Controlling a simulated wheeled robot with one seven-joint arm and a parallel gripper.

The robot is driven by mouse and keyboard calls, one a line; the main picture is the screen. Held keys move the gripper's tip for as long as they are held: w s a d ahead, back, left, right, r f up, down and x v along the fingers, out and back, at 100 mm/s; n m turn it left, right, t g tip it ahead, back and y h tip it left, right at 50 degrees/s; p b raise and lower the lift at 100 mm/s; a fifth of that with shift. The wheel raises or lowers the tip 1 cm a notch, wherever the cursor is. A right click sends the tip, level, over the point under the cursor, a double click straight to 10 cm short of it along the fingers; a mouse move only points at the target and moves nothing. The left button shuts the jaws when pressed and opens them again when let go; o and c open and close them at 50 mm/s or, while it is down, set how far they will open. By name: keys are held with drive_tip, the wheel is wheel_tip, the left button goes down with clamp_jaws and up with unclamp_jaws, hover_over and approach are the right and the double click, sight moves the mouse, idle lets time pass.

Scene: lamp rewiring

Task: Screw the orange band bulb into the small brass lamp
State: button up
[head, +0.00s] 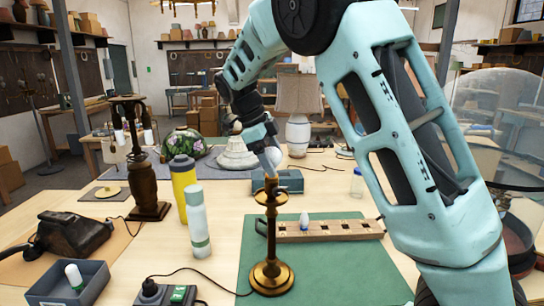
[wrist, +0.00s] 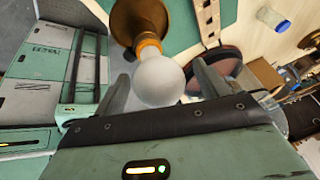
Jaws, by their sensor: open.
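The small brass lamp (head: 270,277) stands upright on the green mat, its stem rising to a socket just below my gripper. A frosted white bulb (wrist: 158,82) sits at the lamp's top, with an orange ring (wrist: 149,46) at its neck; the brass lamp (wrist: 140,16) shows behind it in the wrist view. In the head view the bulb (head: 273,156) is small and partly hidden by my gripper. My gripper (wrist: 165,85) is open, with a finger on each side of the bulb. How deep the bulb's base is in the socket cannot be seen.
A wooden rack (head: 345,231) with one bulb (head: 304,221) lies right of the lamp on the green mat (head: 340,275). A yellow bottle (head: 183,185) and a pale bottle (head: 197,225) stand left. A grey bin (head: 90,285) is at front left.

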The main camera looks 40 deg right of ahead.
drive_tip(key=shift+r, duration=0.1)
drive_tip(key=b+v, duration=0.1)
drive_tip(key=v, duration=1.6)
drive_tip(key=s+a+f+n+t+y+b, duration=0.1)
drive_tip(key=s+a+f+n+y, duration=0.1)
drive_tip(key=s+a+f+n, duration=0.75)
drive_tip(key=s+a+f+n+y+b, duration=0.15)
drive_tip(key=s+a+f+n, duration=0.25)
drive_tip(key=a+f+n, duration=0.6)
drive_tip(key=s+f+n+y, duration=0.1)
drive_tip(key=s+f+n, duration=0.3)
drive_tip(key=s+n, duration=0.4)
drive_tip(key=s+f+n+t, duration=0.1)
drive_tip(key=s+f+n, duration=0.4)
drive_tip(key=s+n, duration=0.3)
drive_tip(key=s, duration=0.4)
drive_tip(key=shift+a+y, duration=0.2)
drive_tip(key=shift+y, duration=0.15)
drive_tip(key=shift+n, duration=0.25)
